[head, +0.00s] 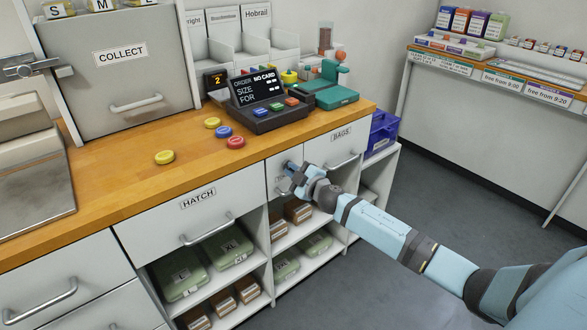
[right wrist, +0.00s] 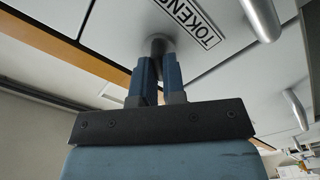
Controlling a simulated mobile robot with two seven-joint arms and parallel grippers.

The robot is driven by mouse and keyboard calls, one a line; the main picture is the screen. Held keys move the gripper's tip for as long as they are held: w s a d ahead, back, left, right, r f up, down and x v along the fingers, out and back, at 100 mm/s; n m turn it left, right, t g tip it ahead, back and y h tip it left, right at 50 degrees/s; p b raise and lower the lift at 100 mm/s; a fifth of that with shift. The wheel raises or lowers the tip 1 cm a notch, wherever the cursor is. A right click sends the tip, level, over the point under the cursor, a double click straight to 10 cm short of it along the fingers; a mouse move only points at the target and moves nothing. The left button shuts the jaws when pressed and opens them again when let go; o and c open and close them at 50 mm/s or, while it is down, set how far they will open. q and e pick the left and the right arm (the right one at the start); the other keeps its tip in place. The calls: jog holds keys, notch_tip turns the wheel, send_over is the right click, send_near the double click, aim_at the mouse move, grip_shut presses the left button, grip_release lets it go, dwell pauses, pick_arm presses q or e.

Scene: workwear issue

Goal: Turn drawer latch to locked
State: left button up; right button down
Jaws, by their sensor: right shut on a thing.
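My right gripper (head: 289,174) reaches the narrow drawer front (head: 276,186) between the HATCH and BAGS drawers. In the right wrist view its two blue fingers (right wrist: 159,82) are shut on a dark round latch knob (right wrist: 161,44) that stands out from the white front. The TOKENS label (right wrist: 200,24) is beside the knob. In the head view the gripper covers the latch, and I cannot tell which way it is turned. My left gripper is not in view.
Bar handles stand out on the HATCH drawer (head: 170,222) and the BAGS drawer (head: 330,147). Above is the wooden counter (head: 120,190) with coloured discs and an order terminal (head: 266,112). Open shelves with green packs (head: 232,245) are below. The floor (head: 430,165) at right is clear.

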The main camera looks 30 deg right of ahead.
jog(key=n, duration=0.2)
jog(key=shift+n, duration=0.4)
pick_arm(q)
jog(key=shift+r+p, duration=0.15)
jog(key=shift+p, duration=0.15)
pick_arm(e)
jog(key=n, duration=0.4)
jog(key=shift+f+n, duration=0.15)
jog(key=shift+n, duration=0.25)
jog(key=c, duration=1.2)
grip_release()
pick_arm(q)
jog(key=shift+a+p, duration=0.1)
jog(key=shift+p, duration=0.25)
pick_arm(e)
jog(key=s+d, duration=0.1)
jog(key=s, duration=1.2)
jog(key=shift+s, duration=0.4)
